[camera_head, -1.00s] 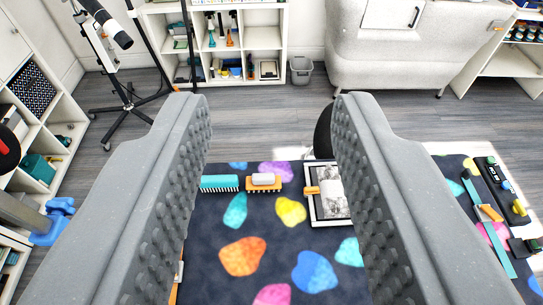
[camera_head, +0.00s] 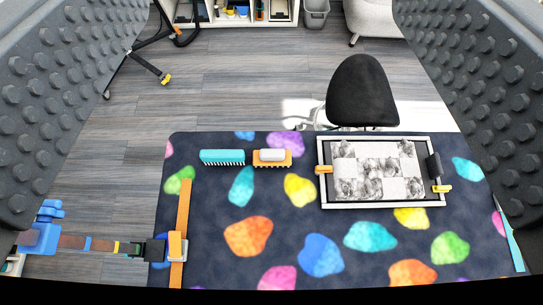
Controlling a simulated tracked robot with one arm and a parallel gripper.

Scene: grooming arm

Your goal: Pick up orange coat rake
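An orange piece with a white block on top (camera_head: 272,157) lies on the dark, colour-spotted mat (camera_head: 330,225). Its short orange teeth along the near edge make it look like the orange coat rake. A teal brush with white bristles (camera_head: 222,157) lies just left of it, with a small gap between. My gripper (camera_head: 272,75) is wide open and empty. Its grey studded fingers fill the left and right edges, apart from the rake, which shows between them.
A framed grey-patterned panel (camera_head: 375,170) lies right of the rake. A black stool (camera_head: 361,92) stands behind the mat. An orange bar (camera_head: 181,232) with a clamp and strap is at the left edge. The mat's front middle is free of objects.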

